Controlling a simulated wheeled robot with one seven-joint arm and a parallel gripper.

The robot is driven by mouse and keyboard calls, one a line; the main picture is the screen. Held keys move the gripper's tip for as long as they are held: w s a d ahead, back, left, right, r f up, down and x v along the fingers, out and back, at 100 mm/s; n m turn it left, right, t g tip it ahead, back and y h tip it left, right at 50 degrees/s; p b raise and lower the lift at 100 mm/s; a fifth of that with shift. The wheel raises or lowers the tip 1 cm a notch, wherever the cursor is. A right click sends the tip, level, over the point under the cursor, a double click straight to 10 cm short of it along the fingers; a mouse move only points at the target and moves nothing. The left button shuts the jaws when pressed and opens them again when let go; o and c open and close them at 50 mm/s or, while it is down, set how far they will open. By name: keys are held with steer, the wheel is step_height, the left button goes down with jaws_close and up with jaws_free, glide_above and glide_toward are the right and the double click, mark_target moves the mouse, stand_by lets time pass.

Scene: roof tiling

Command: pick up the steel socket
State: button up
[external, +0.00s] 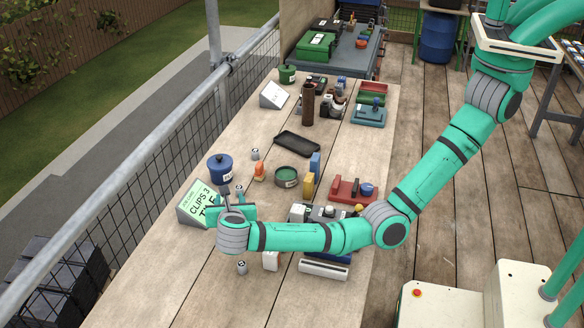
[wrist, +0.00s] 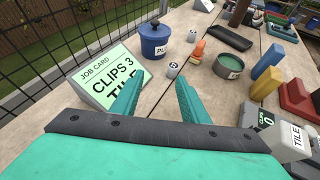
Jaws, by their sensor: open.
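A small grey cylinder with a dark-marked top, which looks like the steel socket (wrist: 173,69), stands upright on the bench in the wrist view. In the external view it appears as a small cylinder (external: 239,190) just beyond my gripper (external: 230,200). Similar small cylinders stand farther up the bench (external: 255,153) and nearer (external: 241,267), so I cannot be sure which is the steel socket. My gripper (wrist: 160,78) is open and empty. In the wrist view the cylinder shows between and beyond its fingertips, apart from them.
A green job card (wrist: 102,73) stands left of my gripper, with a blue lidded pot (wrist: 154,40) behind it. An orange item (wrist: 198,50), a green tin (wrist: 229,66) and coloured blocks stand to the right. A black tray (external: 297,143) lies farther up the bench.

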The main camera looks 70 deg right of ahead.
mark_target(239, 190)
steer(key=shift+s+d+f+g+h, duration=0.15)
steer(key=shift+s+d+h, duration=0.05)
steer(key=shift+s+d, duration=0.25)
steer(key=shift+s+d+f+g+h, duration=0.15)
steer(key=shift+s+d+h, duration=0.05)
steer(key=shift+s+d, duration=0.25)
steer(key=x, duration=0.4)
steer(key=shift+w+d+f, duration=0.1)
steer(key=shift+f+x, duration=0.25)
steer(key=shift+x, duration=1.2)
steer(key=shift+f+x, duration=0.2)
steer(key=shift+x, duration=1.25)
jaws_close()
